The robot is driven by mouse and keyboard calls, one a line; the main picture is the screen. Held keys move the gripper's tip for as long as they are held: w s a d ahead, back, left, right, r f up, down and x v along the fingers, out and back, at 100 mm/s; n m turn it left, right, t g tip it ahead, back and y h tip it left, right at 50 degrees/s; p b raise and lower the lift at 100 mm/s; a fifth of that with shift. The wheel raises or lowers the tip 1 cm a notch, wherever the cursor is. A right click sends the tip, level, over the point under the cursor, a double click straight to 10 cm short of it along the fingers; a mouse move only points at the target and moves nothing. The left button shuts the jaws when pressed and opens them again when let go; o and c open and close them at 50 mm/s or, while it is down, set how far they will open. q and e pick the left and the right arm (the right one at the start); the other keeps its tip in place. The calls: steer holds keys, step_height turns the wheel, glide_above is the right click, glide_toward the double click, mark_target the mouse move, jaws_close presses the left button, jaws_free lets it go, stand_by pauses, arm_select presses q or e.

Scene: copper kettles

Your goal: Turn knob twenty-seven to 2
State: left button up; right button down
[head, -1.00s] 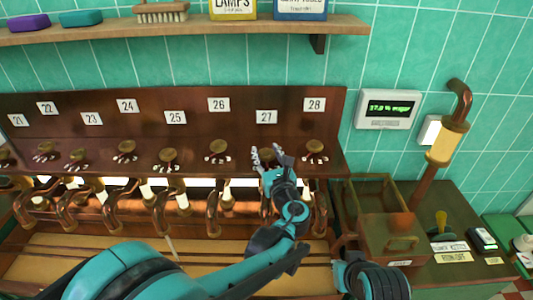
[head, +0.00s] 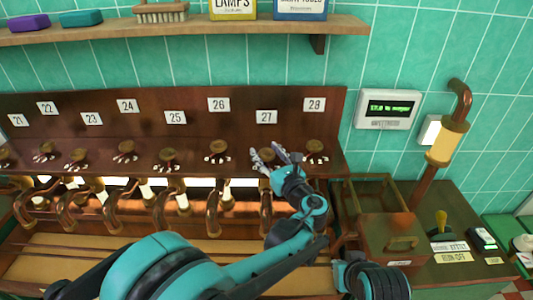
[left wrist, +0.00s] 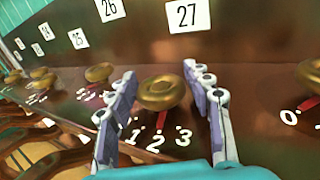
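Knob twenty-seven is a round brass knob on the dark wooden panel below the "27" tag (head: 266,117). In the left wrist view the knob (left wrist: 160,93) sits between the two spread fingers of my left gripper (left wrist: 161,98), with a gap on each side. White digits 1, 2 and 3 (left wrist: 158,141) show below the knob; any 0 is hidden by the left finger. My right gripper is not in view.
Knob twenty-eight (head: 315,147) is close on the right and knob twenty-six (head: 218,147) on the left. Copper spouts (head: 160,200) line the panel's front. A wall display (head: 388,109) and a wooden box (head: 395,240) stand to the right.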

mark_target(267, 152)
arm_select(q)
steer(key=shift+o, duration=0.4)
step_height(267, 152, up, 10)
stand_by(0.4)
